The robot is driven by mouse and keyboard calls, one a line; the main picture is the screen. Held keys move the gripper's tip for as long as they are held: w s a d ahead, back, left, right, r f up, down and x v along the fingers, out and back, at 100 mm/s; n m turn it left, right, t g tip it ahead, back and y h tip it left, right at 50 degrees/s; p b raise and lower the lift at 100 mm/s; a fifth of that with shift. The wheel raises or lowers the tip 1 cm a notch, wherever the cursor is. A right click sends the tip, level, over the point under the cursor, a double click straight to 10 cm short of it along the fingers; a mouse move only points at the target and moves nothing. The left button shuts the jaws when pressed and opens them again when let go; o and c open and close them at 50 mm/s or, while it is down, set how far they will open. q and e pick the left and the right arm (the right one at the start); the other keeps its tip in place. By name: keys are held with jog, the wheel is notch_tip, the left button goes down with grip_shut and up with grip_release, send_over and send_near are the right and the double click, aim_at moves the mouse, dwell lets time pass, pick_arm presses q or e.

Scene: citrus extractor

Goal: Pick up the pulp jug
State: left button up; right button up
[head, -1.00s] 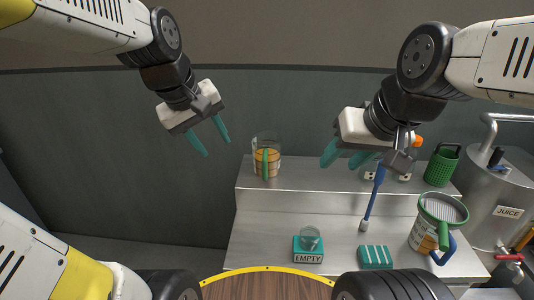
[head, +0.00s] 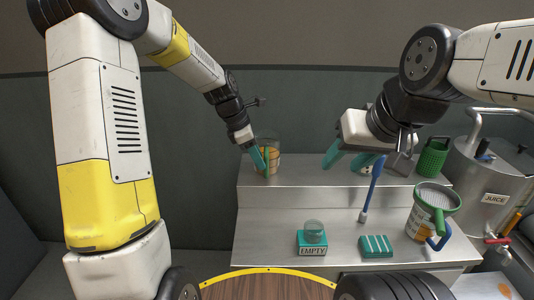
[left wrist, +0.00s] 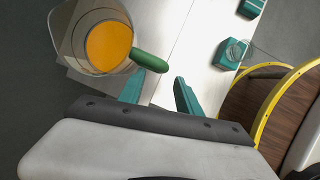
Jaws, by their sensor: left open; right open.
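A clear jug (head: 273,143) with orange contents and a green handle, which looks like the pulp jug, stands at the left end of the upper shelf. In the left wrist view, the jug (left wrist: 107,45) shows from above, its green handle (left wrist: 150,62) pointing toward my gripper. My left gripper (head: 260,158) is open at that handle. In the left wrist view, its fingertips (left wrist: 159,86) lie either side of the handle's near end, not closed on it. My right gripper (head: 347,161) is open and empty above the shelf, further right.
A second jug (head: 423,225) with a blue handle and green strainer (head: 440,196) stands right on the lower shelf. A blue-handled tool (head: 371,190) is below my right gripper. The EMPTY block (head: 312,250), a teal striped block (head: 375,247) and the JUICE tank (head: 490,180) are around.

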pick_arm(q)
jog(key=x, duration=0.5)
jog(key=shift+r, duration=0.1)
grip_shut()
dwell(1.2)
